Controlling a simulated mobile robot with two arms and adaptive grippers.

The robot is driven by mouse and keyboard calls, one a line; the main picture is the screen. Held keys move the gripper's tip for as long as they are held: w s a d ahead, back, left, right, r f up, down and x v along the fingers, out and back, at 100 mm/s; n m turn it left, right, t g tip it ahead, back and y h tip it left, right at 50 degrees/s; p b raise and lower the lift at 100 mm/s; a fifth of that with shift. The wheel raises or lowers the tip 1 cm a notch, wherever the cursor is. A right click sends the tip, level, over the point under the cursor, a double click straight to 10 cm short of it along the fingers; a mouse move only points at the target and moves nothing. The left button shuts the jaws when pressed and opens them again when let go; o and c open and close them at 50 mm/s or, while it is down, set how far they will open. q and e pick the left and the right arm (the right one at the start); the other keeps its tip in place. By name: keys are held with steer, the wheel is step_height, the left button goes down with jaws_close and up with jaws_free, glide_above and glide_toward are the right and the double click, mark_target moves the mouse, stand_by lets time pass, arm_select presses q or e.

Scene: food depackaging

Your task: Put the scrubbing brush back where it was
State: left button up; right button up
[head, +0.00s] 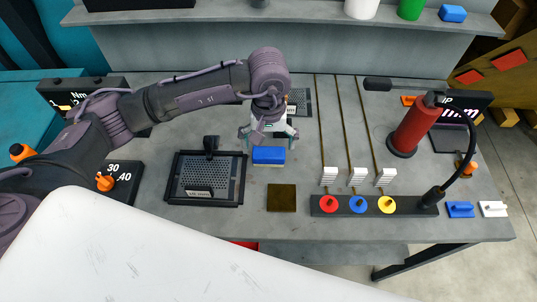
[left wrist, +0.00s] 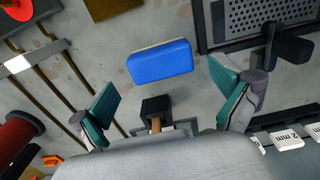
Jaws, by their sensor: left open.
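A blue block with a pale underside, which looks like the scrubbing brush (head: 268,155), lies on the grey table in front of my left gripper. It also shows in the left wrist view (left wrist: 160,62), apart from both fingers. My left gripper (head: 268,132) is open, with nothing between its fingertips; its spread teal fingers also show in the left wrist view (left wrist: 164,85). I cannot tell its exact height above the table. My right gripper is not in view.
A brown square (head: 281,197) lies in front of the brush. A black perforated tray (head: 172,198) is to the left. A black bar with coloured discs (head: 329,205) and a red cylinder (head: 414,130) are to the right. A black block on a wooden handle (left wrist: 155,106) shows between the fingers.

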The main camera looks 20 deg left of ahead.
mark_target(268, 153)
arm_select(q)
step_height(268, 153, up, 6)
steer(key=b, duration=0.1)
